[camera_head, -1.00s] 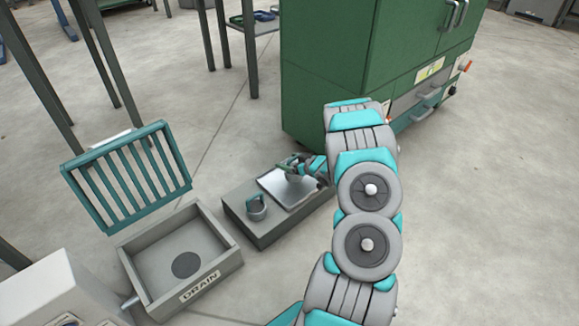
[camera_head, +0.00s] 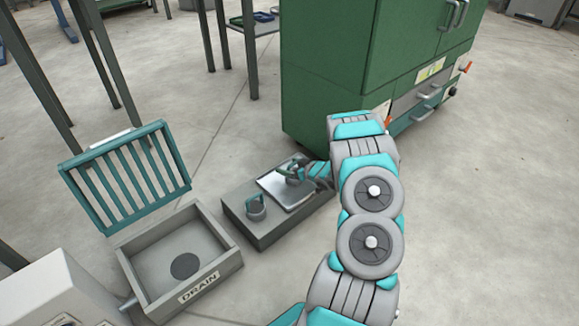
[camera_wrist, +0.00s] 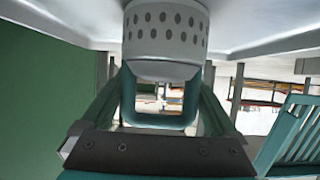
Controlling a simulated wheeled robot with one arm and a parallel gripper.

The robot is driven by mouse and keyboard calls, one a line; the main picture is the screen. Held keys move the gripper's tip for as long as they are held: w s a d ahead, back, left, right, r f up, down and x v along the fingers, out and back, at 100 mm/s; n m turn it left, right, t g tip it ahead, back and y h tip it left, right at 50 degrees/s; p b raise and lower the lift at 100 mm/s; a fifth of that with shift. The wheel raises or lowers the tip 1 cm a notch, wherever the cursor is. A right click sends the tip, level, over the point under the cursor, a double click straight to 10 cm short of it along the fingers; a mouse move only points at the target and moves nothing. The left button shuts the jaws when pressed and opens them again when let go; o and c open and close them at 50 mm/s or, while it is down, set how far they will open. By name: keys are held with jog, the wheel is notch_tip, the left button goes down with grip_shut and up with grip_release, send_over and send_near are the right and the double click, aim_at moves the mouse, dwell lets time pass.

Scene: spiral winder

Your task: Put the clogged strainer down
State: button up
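The clogged strainer shows in the wrist view as a pale perforated basket (camera_wrist: 165,32) with a square teal handle (camera_wrist: 165,122). My gripper (camera_wrist: 165,80) has one finger on each side of the handle and appears shut on it. In the head view my gripper (camera_head: 296,168) is over the metal tray (camera_head: 300,196) on the low grey block, with the strainer below it, small and partly hidden. The basket is at or just above the tray; I cannot tell if it touches. A second strainer (camera_head: 256,210) with a teal handle stands upright on the block, left of the tray.
The open drain box (camera_head: 226,266) is left of the grey block (camera_head: 262,236), its teal slatted lid (camera_head: 128,178) raised. A green cabinet (camera_head: 325,75) stands close behind and right of my gripper. Dark table legs (camera_head: 110,60) are at upper left. Floor at right is clear.

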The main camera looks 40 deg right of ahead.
jog(key=shift+o, duration=0.2)
jog(key=shift+r, duration=0.1)
jog(key=a+p+v, duration=0.1)
jog(key=p+v, duration=0.1)
jog(key=v, duration=1)
jog(key=w+d+r+g+h, duration=0.1)
jog(key=d+r+g+h, duration=0.35)
jog(key=r, duration=0.65)
jog(key=s+a+r+m+g+h, duration=0.25)
jog(key=s+a+r, duration=0.25)
jog(key=a+r, duration=0.3)
jog(key=s+a+r+n+g+y, duration=0.1)
jog(key=s+a+r+g+y, duration=0.2)
jog(key=s+a, duration=1.2)
jog(key=s+a+r+g+y, duration=0.3)
jog(key=s+a, duration=1.1)
jog(key=a, duration=0.5)
jog(key=shift+s+r+n+g, duration=0.4)
jog(key=shift+r+g, duration=0.3)
jog(key=shift+g, duration=0.1)
